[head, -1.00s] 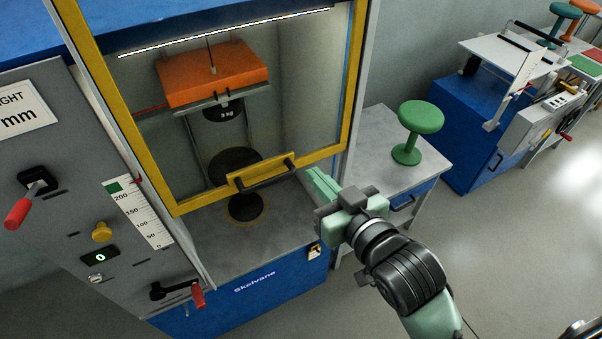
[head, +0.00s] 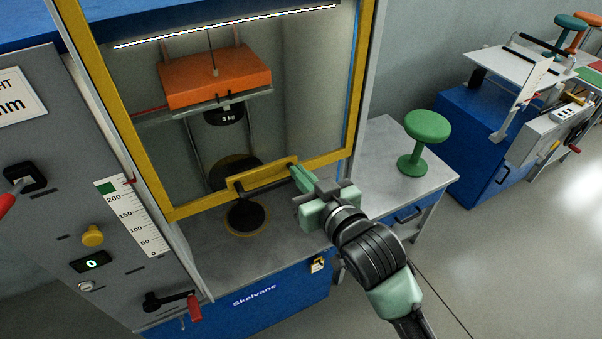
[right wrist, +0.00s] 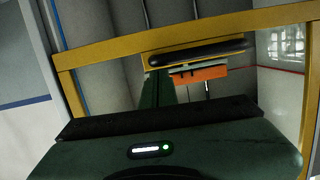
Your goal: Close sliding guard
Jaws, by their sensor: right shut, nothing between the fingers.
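The sliding guard (head: 365,75) is a clear panel in a yellow frame on the front of the blue and grey test machine. Its lower bar is well above the machine's bed, leaving an open gap. A black handle (head: 262,184) runs along a yellow plate on that bar; the handle also shows in the right wrist view (right wrist: 200,52). My right gripper (head: 300,178) is shut and empty, its fingertips at the handle's right end. I cannot tell whether they touch it. In the right wrist view its green fingers point toward the bar. My left gripper is not in view.
Behind the guard hang an orange block (head: 215,78) and a black weight (head: 224,116) above a dark stool (head: 246,217). A control panel (head: 60,180) with red-handled levers is at left. Floor is clear at lower right.

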